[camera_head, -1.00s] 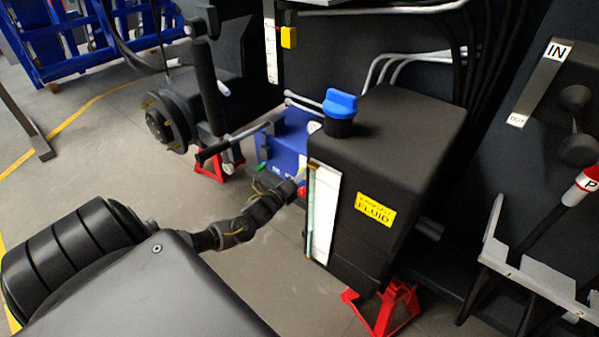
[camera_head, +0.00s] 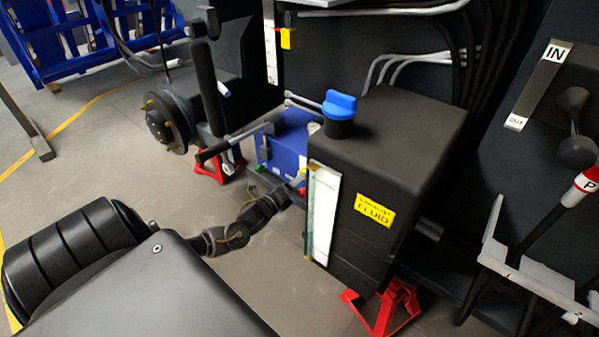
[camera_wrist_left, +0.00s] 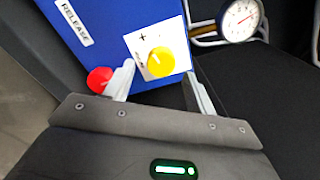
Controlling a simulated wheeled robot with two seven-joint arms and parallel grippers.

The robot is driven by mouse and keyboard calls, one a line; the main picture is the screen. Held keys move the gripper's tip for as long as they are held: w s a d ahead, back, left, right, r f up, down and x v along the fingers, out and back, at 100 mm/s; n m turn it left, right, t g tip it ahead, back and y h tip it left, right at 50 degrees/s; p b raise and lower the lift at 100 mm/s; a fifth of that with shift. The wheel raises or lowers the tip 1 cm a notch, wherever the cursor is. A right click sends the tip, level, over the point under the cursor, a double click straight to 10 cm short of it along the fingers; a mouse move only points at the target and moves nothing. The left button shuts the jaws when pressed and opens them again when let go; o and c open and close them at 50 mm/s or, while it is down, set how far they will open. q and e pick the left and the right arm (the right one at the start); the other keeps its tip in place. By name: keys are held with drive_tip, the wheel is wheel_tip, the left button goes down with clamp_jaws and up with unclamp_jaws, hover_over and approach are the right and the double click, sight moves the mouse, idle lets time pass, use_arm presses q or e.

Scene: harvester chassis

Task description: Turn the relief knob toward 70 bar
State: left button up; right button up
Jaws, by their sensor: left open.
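The yellow relief knob (camera_wrist_left: 160,62) sits on a white plate with a plus mark, on the blue box (camera_wrist_left: 105,35), in the left wrist view. My left gripper (camera_wrist_left: 160,88) is open, with one finger on each side of the knob's lower side; I cannot tell whether they touch it. A red knob (camera_wrist_left: 99,80) is beside the left finger. A round pressure gauge (camera_wrist_left: 240,19) with a red needle is at the upper right; its numbers are too small to read. In the head view the blue box (camera_head: 285,140) stands behind the tank, and the gripper is mostly hidden there.
A black exhaust fluid tank (camera_head: 400,130) with a blue cap (camera_head: 340,104) stands right of my left arm. A red stand (camera_head: 385,309) is below it. Open floor is at the left.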

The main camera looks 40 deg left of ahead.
use_arm(q)
drive_tip(key=s, duration=0.8)
drive_tip(key=shift+s+p, duration=0.3)
drive_tip(key=shift+p, duration=0.05)
use_arm(e)
drive_tip(key=shift+s+x, duration=0.1)
drive_tip(key=shift+x, duration=0.5)
drive_tip(key=shift+s+x, duration=0.15)
drive_tip(key=shift+x, duration=0.5)
use_arm(q)
drive_tip(key=shift+f, duration=0.1)
use_arm(e)
drive_tip(key=shift+s+f, duration=0.1)
drive_tip(key=shift+s, duration=0.15)
